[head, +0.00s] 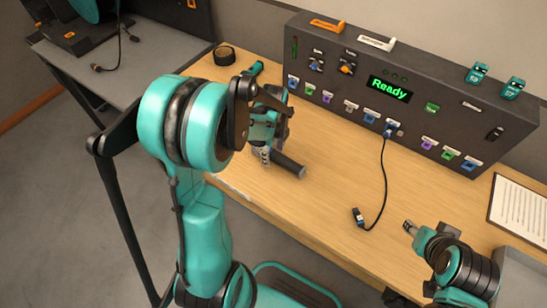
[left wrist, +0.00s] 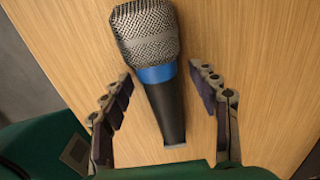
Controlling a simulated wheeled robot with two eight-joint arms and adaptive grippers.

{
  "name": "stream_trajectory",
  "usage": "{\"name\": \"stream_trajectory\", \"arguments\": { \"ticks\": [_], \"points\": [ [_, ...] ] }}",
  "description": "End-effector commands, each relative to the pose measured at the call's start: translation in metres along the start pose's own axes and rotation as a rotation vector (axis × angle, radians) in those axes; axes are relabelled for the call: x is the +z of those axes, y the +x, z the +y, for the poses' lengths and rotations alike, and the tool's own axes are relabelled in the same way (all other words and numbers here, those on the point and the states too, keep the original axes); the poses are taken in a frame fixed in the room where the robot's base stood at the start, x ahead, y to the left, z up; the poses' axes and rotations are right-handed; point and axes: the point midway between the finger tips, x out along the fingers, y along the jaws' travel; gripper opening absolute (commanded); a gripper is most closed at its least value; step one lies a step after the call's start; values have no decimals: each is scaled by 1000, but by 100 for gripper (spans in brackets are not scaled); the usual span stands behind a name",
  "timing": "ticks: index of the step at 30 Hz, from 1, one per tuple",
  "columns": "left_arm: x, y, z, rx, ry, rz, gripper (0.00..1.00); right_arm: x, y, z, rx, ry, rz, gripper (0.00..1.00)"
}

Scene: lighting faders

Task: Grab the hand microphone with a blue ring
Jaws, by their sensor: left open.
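The hand microphone (left wrist: 150,35) has a silver mesh head, a blue ring (left wrist: 157,73) and a black handle (left wrist: 167,112). It lies on the wooden table. In the left wrist view my left gripper (left wrist: 160,95) is open, with one finger on each side of the handle and ring and visible gaps to both. In the head view the left gripper (head: 264,155) is low over the table, and a dark cylindrical part of the microphone (head: 288,164) shows beside it; the rest is hidden. My right gripper (head: 409,227) is at the lower right, away from the microphone.
A dark control panel (head: 405,108) with a green "Ready" display stands along the table's back. A cable (head: 384,175) hangs from it to a plug (head: 358,217). A tape roll (head: 224,55) and a teal object (head: 256,68) lie behind my left gripper. A paper sheet (head: 517,208) lies right.

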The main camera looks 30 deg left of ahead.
Motion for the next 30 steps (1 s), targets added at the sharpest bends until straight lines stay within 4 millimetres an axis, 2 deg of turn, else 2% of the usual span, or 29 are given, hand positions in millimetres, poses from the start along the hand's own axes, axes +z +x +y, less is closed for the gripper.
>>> {"name": "stream_trajectory", "arguments": {
  "ticks": [5, 9, 12, 23, 26, 30],
  "points": [
    [0, -1, 0, 0, 0, 0, 61, -1, -1, 0, 0, 0, 0, 43],
    [0, -1, 0, 0, 0, 0, 24, -1, -1, 0, 0, 0, 0, 43],
    [0, -1, 0, 0, 0, 0, 0, -1, -1, 0, 0, 0, 0, 43],
    [0, -6, 0, 0, 0, 0, 0, -2, -3, 0, 0, 0, 0, 43],
    [0, -15, 0, 0, 0, 0, 0, -5, -7, 0, 0, 0, 0, 43],
    [0, -38, 0, 0, 0, 0, 0, -13, -18, 0, 0, 0, 0, 43]
  ]
}}
